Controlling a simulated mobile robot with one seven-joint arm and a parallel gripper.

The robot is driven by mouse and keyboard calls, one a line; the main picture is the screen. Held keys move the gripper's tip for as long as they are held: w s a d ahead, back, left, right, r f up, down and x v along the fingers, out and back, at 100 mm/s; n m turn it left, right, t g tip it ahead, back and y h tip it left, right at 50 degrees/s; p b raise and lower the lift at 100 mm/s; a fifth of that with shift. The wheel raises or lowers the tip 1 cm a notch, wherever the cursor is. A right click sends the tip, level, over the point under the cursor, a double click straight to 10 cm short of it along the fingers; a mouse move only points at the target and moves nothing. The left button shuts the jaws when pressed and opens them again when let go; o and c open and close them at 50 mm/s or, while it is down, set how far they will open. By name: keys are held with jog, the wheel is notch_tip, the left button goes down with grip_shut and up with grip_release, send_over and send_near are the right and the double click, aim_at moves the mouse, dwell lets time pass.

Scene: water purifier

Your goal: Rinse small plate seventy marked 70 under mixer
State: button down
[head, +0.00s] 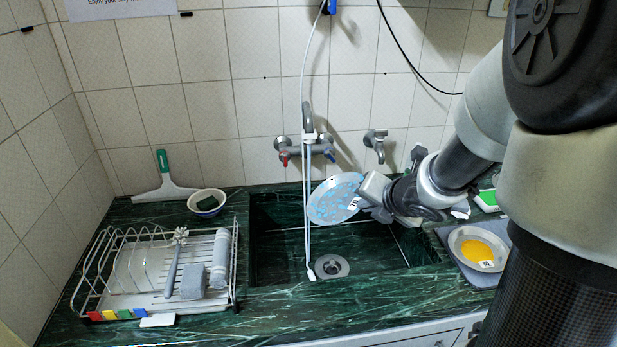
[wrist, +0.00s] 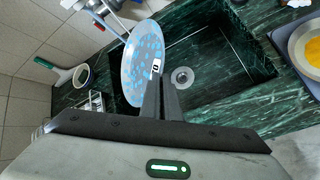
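A small plate (head: 335,199) with blue blotches and a white label is held tilted above the sink, right of the mixer's spout and hose. In the wrist view the plate (wrist: 143,62) shows its label, partly readable with a 0. My gripper (head: 369,199) is shut on the plate's right rim; its fingers also show in the wrist view (wrist: 160,92). The mixer (head: 308,146) is on the tiled wall, with a red and a blue handle. No water is clearly visible. The green marbled sink (head: 375,262) has a round drain (head: 331,266).
A wire dish rack (head: 233,262) with a brush, sponge and cylinder stands left. A plate with orange contents (head: 462,256) lies right of the sink. A second tap (head: 376,141) juts from the wall.

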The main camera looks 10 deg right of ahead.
notch_tip(320, 180, up, 4)
jog(key=p, duration=0.3)
jog(key=shift+p, duration=0.3)
jog(key=shift+w+a+f, duration=0.15)
dwell(0.4)
